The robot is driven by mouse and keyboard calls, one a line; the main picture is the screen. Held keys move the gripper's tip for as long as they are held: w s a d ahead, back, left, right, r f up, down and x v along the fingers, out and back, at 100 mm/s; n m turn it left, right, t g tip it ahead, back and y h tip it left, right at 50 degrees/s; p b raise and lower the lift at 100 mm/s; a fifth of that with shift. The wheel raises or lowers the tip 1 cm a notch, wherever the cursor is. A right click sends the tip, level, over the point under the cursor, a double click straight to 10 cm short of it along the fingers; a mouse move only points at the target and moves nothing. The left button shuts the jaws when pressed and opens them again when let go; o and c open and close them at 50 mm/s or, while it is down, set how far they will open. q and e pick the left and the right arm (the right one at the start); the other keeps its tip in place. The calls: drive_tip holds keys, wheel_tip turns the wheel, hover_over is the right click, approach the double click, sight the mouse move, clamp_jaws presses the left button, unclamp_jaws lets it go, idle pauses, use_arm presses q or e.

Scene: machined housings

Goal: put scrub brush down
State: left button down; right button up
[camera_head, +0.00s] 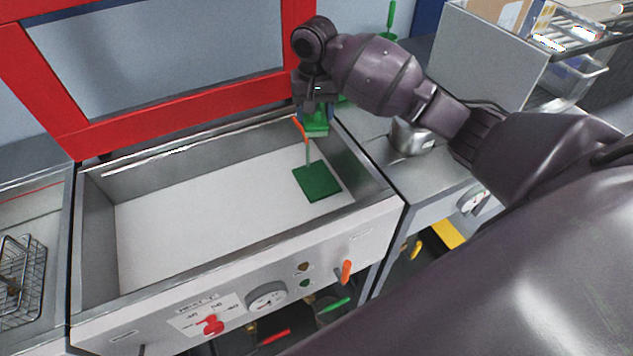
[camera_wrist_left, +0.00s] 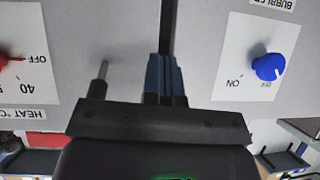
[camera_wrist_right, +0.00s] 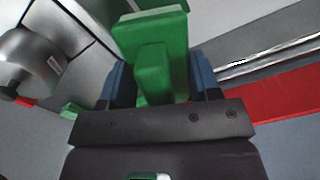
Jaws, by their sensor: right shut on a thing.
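The scrub brush (camera_head: 316,121) is a green block with a green grip. In the right wrist view the brush (camera_wrist_right: 150,32) has a pale strip along its far edge. My right gripper (camera_head: 317,103) is shut on its grip, with blue fingers (camera_wrist_right: 155,85) on both sides. It holds the brush near the back right corner of the open tank (camera_head: 190,210); whether the brush touches anything is unclear. My left gripper (camera_wrist_left: 166,65) shows in the left wrist view, its blue fingers together and empty, before a grey panel. It is outside the head view.
A green square paddle (camera_head: 318,182) with an orange-tipped handle lies in the tank's right part. The red frame (camera_head: 200,120) rises behind the tank. A metal pot (camera_head: 410,137) stands on the counter at the right. The tank's left floor is clear.

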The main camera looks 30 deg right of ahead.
drive_tip(key=shift+w+d+f, duration=0.25)
drive_tip(key=shift+d+f, duration=0.15)
drive_tip(key=shift+f, duration=0.2)
drive_tip(key=b, duration=0.3)
hover_over(317, 179)
wheel_tip(317, 179, down, 14)
drive_tip(key=shift+f, duration=2.7)
drive_tip(key=shift+r, duration=0.1)
drive_tip(key=o, duration=1)
drive_tip(key=shift+c, duration=0.2)
